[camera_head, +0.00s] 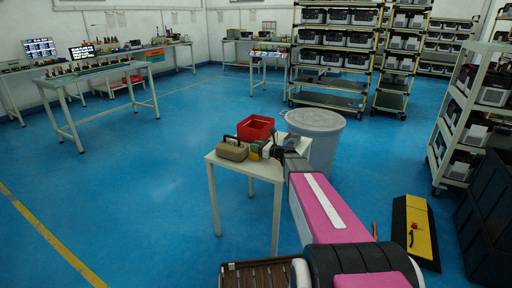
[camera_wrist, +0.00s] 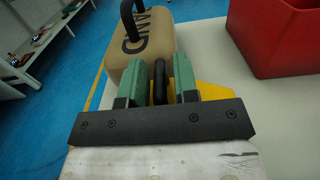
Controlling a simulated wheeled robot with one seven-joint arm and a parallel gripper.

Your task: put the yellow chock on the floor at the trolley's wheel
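The yellow chock (camera_wrist: 213,90) lies on the small white table, under and beside my gripper (camera_wrist: 162,78) in the wrist view. In the head view the chock (camera_head: 256,147) is a small patch beside the gripper. A black loop handle (camera_wrist: 160,80) stands between my two green fingers, with narrow gaps beside it. The fingers look open around it; whether they touch it is hard to tell. Wheeled racks stand in the head view, one at the back (camera_head: 330,101) and one at the right (camera_head: 455,140); I cannot tell which is the trolley.
A tan sandbag-like block (camera_wrist: 142,58) with a black handle sits beside the chock. A red bin (camera_wrist: 275,40) stands on the table's right. A grey round bin (camera_head: 322,138) stands behind the table. A black-and-yellow wedge (camera_head: 418,232) lies on the right floor. Open blue floor lies left.

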